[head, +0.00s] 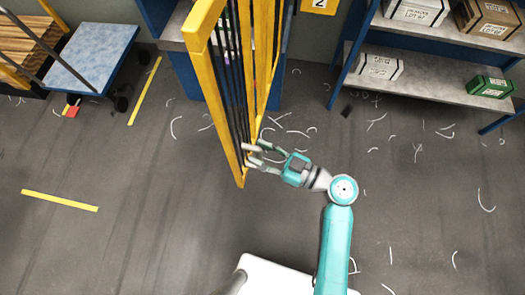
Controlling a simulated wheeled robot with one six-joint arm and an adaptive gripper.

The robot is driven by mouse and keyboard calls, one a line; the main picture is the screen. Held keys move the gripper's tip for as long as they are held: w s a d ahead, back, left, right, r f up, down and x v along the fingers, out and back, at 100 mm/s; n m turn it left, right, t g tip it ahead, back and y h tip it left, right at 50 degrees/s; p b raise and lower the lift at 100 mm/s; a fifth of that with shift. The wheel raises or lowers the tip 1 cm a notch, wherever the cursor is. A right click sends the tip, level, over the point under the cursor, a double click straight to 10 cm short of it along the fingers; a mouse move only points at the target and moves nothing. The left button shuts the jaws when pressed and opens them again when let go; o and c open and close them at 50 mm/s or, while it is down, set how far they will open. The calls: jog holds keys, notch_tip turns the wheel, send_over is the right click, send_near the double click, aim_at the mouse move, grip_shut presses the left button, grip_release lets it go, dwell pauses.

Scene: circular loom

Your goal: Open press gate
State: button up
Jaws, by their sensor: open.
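The press gate (207,62) is a tall yellow frame with black vertical bars, in the upper middle of the head view. It stands upright, seen from above at a slant, and hides part of what is behind it. My gripper (248,156) is at the gate's lower part, near its right yellow edge. Its fingers are open and point left toward the bars. I cannot tell whether they touch the gate or have a bar between them.
A blue cart (92,58) and a stack of wood (22,50) are at the upper left. A shelf (430,75) with boxes stands at the upper right. Yellow floor lines (60,200) and scattered white scraps mark the grey floor, which is otherwise clear.

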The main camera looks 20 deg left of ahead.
jog(key=shift+s, duration=0.1)
jog(key=s+d, duration=0.1)
jog(key=d, duration=1.1)
jog(key=shift+s, duration=0.2)
dwell(0.4)
jog(key=s+d+f+m+t+h, duration=0.3)
jog(key=s+f+m+t+h, duration=0.15)
jog(key=f+m+h, duration=0.2)
jog(key=s+d+f+m+t+h, duration=0.3)
jog(key=s+d+f+m+h, duration=0.15)
jog(key=s+f+m, duration=0.2)
jog(key=s+d+r+m+t+h, duration=0.1)
jog(key=s+d+r+t+h, duration=0.1)
jog(key=s+r, duration=0.4)
jog(key=s+d+r+m+t+h, duration=0.2)
jog(key=s+d+r, duration=0.4)
jog(key=r, duration=0.5)
jog(key=d+t+h, duration=0.1)
jog(key=h, duration=0.1)
jog(key=shift+m+h, duration=0.3)
jog(key=shift+h, duration=0.1)
